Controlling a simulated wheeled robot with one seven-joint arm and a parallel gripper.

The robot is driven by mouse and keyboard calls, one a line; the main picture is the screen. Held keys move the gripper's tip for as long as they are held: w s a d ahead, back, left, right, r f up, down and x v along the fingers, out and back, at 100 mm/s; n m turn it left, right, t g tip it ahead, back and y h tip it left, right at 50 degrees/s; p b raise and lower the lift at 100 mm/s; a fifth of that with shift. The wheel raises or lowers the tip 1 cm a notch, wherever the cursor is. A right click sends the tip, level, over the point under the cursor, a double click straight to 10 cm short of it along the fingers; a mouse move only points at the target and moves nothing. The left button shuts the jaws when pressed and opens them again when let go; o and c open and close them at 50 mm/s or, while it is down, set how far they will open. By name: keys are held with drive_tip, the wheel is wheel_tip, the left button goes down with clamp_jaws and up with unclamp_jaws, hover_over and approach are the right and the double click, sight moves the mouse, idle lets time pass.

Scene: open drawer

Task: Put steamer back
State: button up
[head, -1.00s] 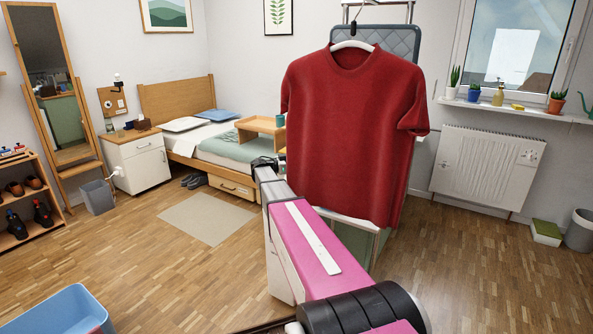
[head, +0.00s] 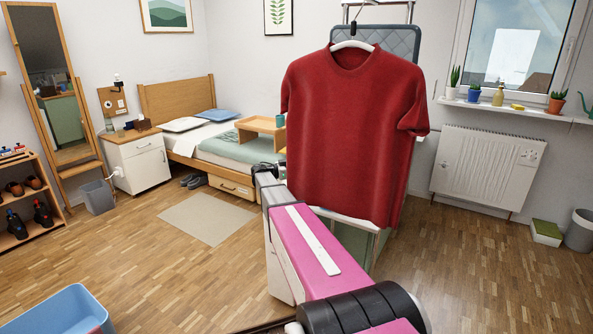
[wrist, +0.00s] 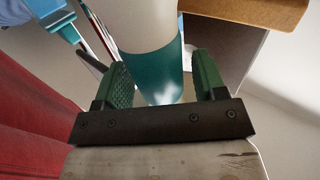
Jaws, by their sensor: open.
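A white and teal rounded body, which looks like the steamer (wrist: 150,35), is in the wrist view. Its teal end lies between the two green fingers of my gripper (wrist: 162,78). The fingers are open, with a visible gap on the right side; whether the left finger touches it I cannot tell. Its upper part runs out of the frame. In the head view my gripper is hidden behind my arm and the shirt, and I cannot make out the steamer there.
A red shirt (head: 350,130) hangs close on the right of my arm; its cloth also fills the left of the wrist view (wrist: 25,125). A light-blue item (wrist: 52,20) and a wooden edge (wrist: 255,12) are near the gripper.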

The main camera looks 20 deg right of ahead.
drive_tip(key=a, duration=1.2)
drive_tip(key=shift+w, duration=0.25)
